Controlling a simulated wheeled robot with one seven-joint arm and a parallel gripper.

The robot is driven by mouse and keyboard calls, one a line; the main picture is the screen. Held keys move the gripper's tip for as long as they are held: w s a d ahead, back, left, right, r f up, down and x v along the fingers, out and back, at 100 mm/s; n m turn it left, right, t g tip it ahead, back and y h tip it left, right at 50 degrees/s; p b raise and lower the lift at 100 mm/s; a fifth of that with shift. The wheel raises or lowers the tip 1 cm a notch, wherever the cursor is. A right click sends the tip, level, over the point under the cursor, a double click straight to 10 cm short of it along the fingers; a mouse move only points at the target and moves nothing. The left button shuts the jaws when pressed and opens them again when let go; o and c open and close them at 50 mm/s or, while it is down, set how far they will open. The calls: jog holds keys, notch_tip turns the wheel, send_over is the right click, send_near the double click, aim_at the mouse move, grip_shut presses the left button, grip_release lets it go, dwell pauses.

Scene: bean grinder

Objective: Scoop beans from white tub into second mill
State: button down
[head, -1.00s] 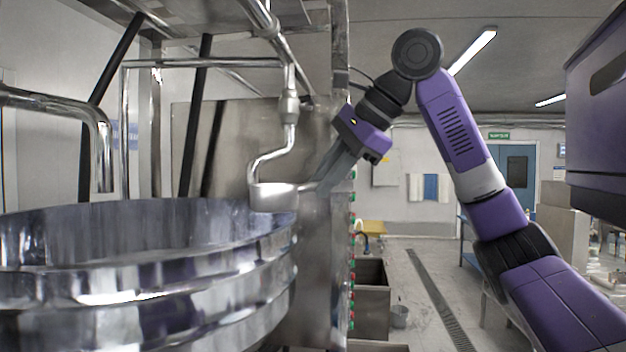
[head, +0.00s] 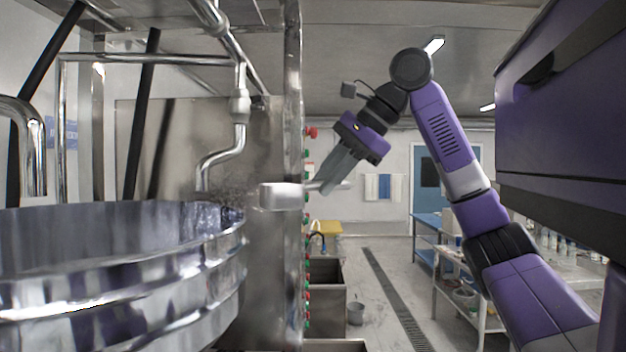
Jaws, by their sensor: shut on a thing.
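My gripper (head: 328,184) is shut on the thin handle of a metal scoop (head: 283,197) and holds it up in the air, fingers pointing down and left. The scoop's cup looks roughly level. It is seen from the side, so its contents are hidden. The cup appears just right of a large shiny steel vat (head: 120,295), above its rim level in the picture; the gap in depth is unclear. I cannot tell whether this vat is a mill. No white tub and no beans can be made out.
A bent steel pipe (head: 225,150) comes down over the vat. A steel panel (head: 265,250) with red and green knobs stands behind the scoop. Shelves with bottles (head: 555,245) stand at right.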

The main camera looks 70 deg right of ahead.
jog(key=s+d, duration=0.4)
jog(key=shift+d, duration=0.4)
jog(key=shift+s, duration=0.15)
dwell(0.4)
